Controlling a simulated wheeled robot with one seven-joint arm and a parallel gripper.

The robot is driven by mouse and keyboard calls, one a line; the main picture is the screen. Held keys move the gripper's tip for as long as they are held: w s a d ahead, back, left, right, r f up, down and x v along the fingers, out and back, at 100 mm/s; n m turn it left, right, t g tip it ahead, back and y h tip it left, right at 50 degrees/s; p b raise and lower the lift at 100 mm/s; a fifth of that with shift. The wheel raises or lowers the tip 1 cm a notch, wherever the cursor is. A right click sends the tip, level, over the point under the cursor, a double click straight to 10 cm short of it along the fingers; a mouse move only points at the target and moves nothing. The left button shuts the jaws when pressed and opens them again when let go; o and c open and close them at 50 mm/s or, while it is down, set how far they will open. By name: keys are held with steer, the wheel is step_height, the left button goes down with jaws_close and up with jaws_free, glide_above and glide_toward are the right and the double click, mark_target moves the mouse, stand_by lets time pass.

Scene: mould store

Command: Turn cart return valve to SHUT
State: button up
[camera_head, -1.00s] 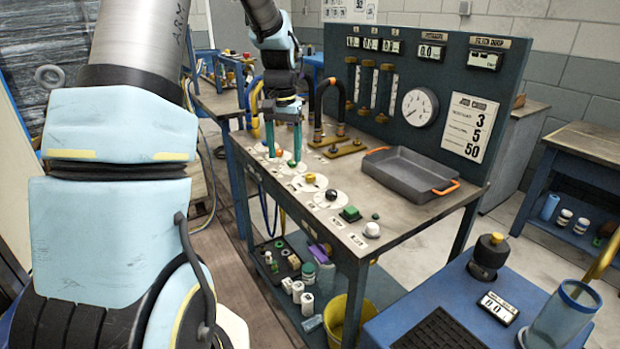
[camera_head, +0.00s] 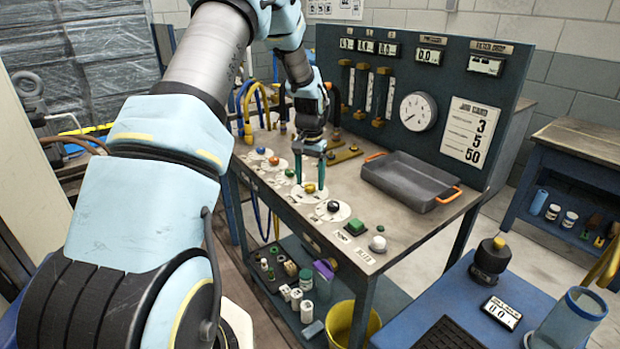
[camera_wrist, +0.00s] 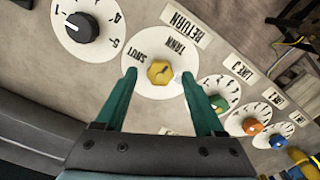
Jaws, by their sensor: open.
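The return valve is a yellow knob (camera_wrist: 160,73) on a round white dial (camera_wrist: 150,88) marked TANK and SHUT, beside a RETURN label (camera_wrist: 187,23). In the head view the yellow knob (camera_head: 310,188) sits in the row along the bench's front edge. My gripper (camera_wrist: 159,75) has its two green fingers apart, one on each side of the knob, with gaps showing. In the head view my gripper (camera_head: 310,184) points down at this dial. I cannot clearly read which mark the knob points to.
A green knob (camera_wrist: 219,104), an orange knob (camera_wrist: 253,126) and a blue knob (camera_wrist: 278,142) lie to one side, a black knob (camera_wrist: 82,26) to the other. A grey tray (camera_head: 400,183) stands behind. A gauge panel (camera_head: 455,60) rises at the bench's back.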

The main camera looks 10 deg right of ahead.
steer(key=shift+f, duration=0.4)
steer(key=shift+c, duration=0.3)
jaws_close()
